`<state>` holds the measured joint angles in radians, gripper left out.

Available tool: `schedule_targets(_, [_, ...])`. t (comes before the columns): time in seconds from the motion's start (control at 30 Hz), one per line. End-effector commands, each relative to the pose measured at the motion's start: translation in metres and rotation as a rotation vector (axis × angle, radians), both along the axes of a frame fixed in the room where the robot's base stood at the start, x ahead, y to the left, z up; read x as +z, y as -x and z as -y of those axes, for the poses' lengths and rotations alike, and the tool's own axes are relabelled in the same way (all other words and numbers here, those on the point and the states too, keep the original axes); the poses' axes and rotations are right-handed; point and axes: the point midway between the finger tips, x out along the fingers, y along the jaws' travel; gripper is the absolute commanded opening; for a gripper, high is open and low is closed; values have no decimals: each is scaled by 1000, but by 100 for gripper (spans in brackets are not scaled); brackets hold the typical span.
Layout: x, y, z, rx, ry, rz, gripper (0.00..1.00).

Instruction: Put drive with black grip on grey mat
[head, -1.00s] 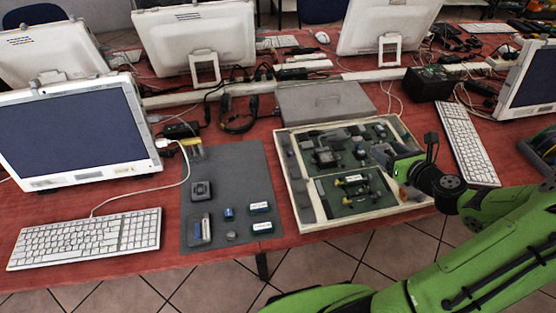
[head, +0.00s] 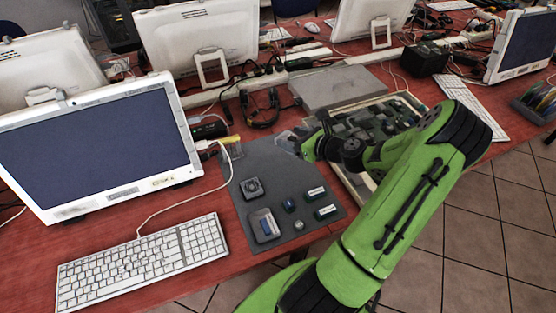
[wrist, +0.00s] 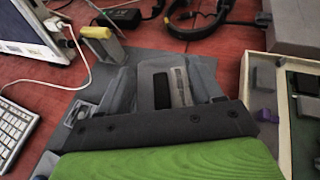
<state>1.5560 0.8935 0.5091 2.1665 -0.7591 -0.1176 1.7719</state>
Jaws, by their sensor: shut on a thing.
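The drive with black grip (wrist: 163,90) is a flat grey piece with a black patch and a pale strip. It sits between the two fingers of my gripper (wrist: 166,84), which is shut on it. In the head view my gripper (head: 290,142) is over the far right part of the grey mat (head: 268,160); the drive is too small to make out clearly there. The mat also shows behind the fingers in the wrist view (wrist: 146,58). I cannot tell the drive's height above the mat.
On the mat are a dark square part (head: 251,188), a grey block with blue (head: 264,225), a blue piece (head: 289,204) and white-labelled parts (head: 316,193). A yellow-topped piece (wrist: 97,32) stands at its far left corner. A parts tray (head: 408,100) lies right. The mat's far middle is bare.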

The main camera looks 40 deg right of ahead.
Motion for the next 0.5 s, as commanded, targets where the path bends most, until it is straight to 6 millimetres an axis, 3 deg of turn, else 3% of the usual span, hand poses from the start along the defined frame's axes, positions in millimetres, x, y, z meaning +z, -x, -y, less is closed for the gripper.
schedule_targets(0.03, [-18, 0, 0, -1, -5, 1, 32])
schedule_targets(0.33, [-64, 0, 0, 0, -2, 1, 32])
schedule_targets(0.5, [-68, -1, 0, -1, 1, 1, 32])
